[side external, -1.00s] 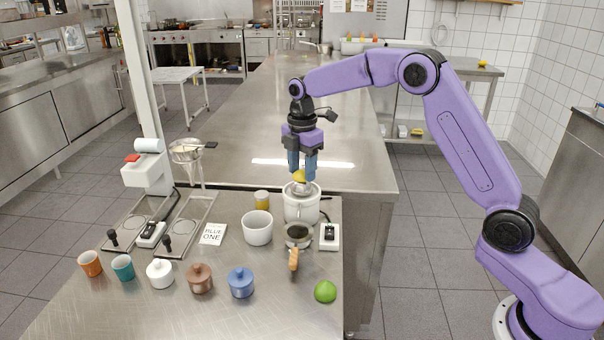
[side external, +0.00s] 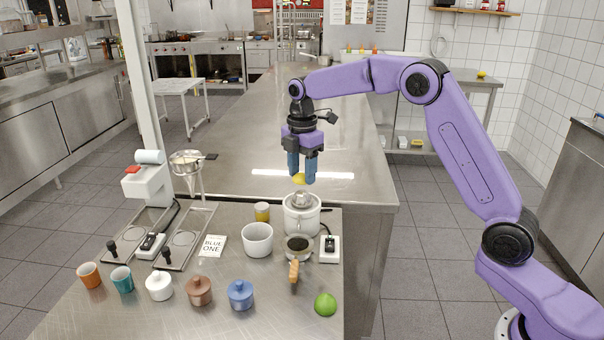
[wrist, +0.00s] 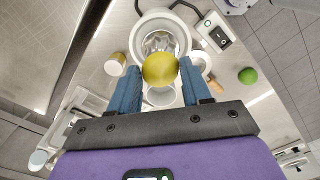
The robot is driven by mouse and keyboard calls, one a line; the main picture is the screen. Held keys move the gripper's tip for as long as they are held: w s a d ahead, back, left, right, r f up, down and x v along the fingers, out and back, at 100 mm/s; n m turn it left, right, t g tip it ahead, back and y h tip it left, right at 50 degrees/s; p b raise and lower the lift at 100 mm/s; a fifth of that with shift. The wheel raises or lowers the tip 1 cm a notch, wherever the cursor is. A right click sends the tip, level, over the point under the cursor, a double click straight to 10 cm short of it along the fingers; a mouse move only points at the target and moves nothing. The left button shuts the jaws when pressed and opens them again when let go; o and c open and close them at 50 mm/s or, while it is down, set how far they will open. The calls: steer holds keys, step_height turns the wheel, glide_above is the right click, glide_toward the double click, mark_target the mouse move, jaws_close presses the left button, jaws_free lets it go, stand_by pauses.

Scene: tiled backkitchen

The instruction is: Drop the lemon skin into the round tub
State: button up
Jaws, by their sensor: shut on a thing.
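My gripper (side external: 302,177) is shut on the yellow lemon skin (side external: 299,179), which sits between the blue fingertips. It hangs just above the ribbed cone of the white juicer (side external: 302,219), with a small gap below it. In the wrist view the lemon skin (wrist: 160,69) is between the fingers and covers part of the cone and the juicer's bowl (wrist: 146,24). The round tub, which I take to be the white open one (side external: 257,240), stands left of the juicer. In the wrist view the tub (wrist: 161,98) is partly hidden by the lemon skin and fingers.
A strainer with a wooden handle (side external: 294,272) and a switch box (side external: 330,250) stand close by the juicer. A yellow jar (side external: 262,212) is behind the tub. A green lime (side external: 325,305), several lidded pots and cups line the front. A funnel stand (side external: 188,164) is at left.

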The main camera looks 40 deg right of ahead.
steer(key=a+f, duration=0.7)
steer(key=a, duration=0.6)
steer(key=shift+w+a+f, duration=0.15)
steer(key=shift+w+f, duration=0.15)
steer(key=shift+w, duration=0.05)
steer(key=o, duration=1.4)
step_height(320, 180, up, 4)
steer(key=shift+r, duration=0.1)
stand_by(0.4)
